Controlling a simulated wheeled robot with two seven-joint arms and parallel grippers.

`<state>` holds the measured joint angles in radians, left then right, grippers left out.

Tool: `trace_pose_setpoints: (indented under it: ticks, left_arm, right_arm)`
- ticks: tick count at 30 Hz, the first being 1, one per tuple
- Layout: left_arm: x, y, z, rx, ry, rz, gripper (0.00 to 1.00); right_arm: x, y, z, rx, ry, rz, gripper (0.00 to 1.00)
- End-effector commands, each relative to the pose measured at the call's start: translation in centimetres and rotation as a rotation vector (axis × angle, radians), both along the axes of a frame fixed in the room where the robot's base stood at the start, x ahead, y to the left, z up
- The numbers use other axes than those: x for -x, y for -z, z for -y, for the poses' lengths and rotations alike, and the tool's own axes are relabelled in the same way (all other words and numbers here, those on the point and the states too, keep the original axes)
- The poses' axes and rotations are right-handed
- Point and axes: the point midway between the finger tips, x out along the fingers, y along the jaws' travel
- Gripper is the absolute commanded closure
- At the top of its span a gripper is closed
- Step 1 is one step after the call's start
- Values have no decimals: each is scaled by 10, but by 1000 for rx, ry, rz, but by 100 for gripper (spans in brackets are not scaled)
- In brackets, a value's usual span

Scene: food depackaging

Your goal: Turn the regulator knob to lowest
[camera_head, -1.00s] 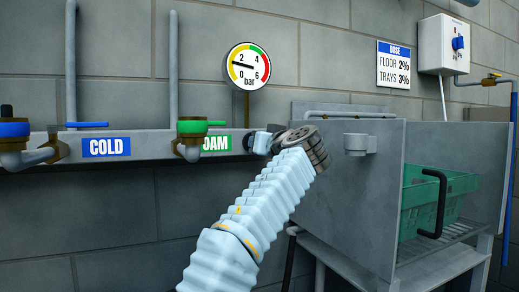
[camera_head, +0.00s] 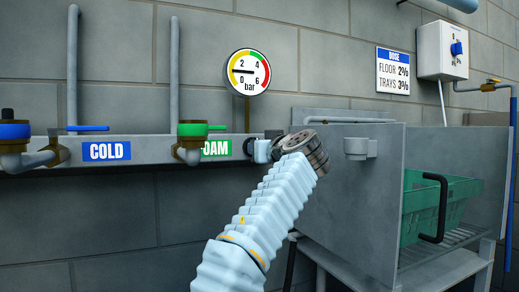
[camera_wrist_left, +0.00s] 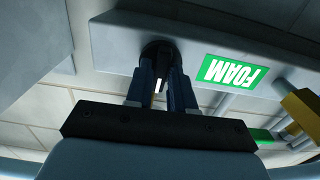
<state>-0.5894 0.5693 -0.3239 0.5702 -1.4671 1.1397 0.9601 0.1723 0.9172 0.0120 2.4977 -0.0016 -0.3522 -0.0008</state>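In the head view the knob (camera_head: 249,146) is mostly hidden by my left gripper (camera_head: 264,149). In the left wrist view my left gripper's fingers (camera_wrist_left: 161,72) lie on either side of the knob and appear shut on it, with a narrow bright gap between them. The pressure gauge (camera_head: 249,73) above has its needle pointing left, at a low reading under 2 bar. My right gripper is not in view.
A blue-handled cold valve (camera_head: 15,133) and green-handled foam valve (camera_head: 192,132) stand on the rail (camera_head: 145,149) to the left. A grey metal cabinet (camera_head: 345,190) with a green crate (camera_head: 422,215) stands close right of my arm. A dosing box (camera_head: 434,55) hangs farther right.

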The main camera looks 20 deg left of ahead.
Motion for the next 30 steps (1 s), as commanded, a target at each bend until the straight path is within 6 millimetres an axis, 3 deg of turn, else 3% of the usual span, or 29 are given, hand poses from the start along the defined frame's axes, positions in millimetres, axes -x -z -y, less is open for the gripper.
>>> trace_pose_setpoints:
  ticks: [1, 3, 14, 25, 30]
  left_arm:
    - [0, 0, 0, -1, 0, -1, 69]
    - [0, 0, 0, -1, 0, 0, 58]
    - [4, 0, 4, -3, 1, 1, 58]
    - [58, 2, 65, -2, 5, 2, 58]
    - [80, -1, 90, -3, 4, 1, 58]
  right_arm:
    - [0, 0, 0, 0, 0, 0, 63]
    - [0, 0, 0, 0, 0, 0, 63]
    - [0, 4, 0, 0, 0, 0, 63]
    - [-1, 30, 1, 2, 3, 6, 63]
    - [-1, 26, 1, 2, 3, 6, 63]
